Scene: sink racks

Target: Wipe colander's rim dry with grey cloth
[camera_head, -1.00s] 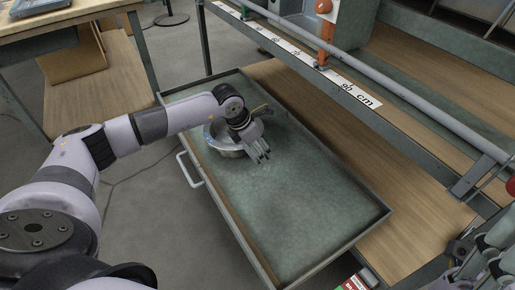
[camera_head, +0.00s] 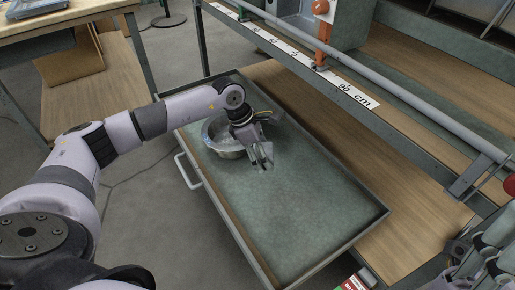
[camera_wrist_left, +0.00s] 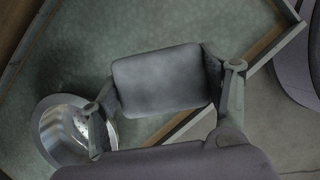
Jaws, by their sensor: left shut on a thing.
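The silvery metal colander (camera_head: 229,153) stands in the shallow green tray-like drawer, near its far left corner. My left arm partly hides it in the head view. In the left wrist view the colander (camera_wrist_left: 52,128) is at the lower left, with small holes inside. My left gripper (camera_head: 264,159) is just to the right of the colander, above the drawer floor. It is shut on a grey, padded-looking cloth (camera_wrist_left: 160,76), which spans between its two fingers in the left wrist view. Contact between cloth and rim cannot be told. My right gripper (camera_head: 488,262) shows only partly at the lower right edge.
The drawer floor (camera_head: 300,200) in front of and right of the colander is bare. A raised rim and a handle (camera_head: 187,171) bound its left side. A metal rail with a measuring strip (camera_head: 300,58) runs above the drawer's far right side.

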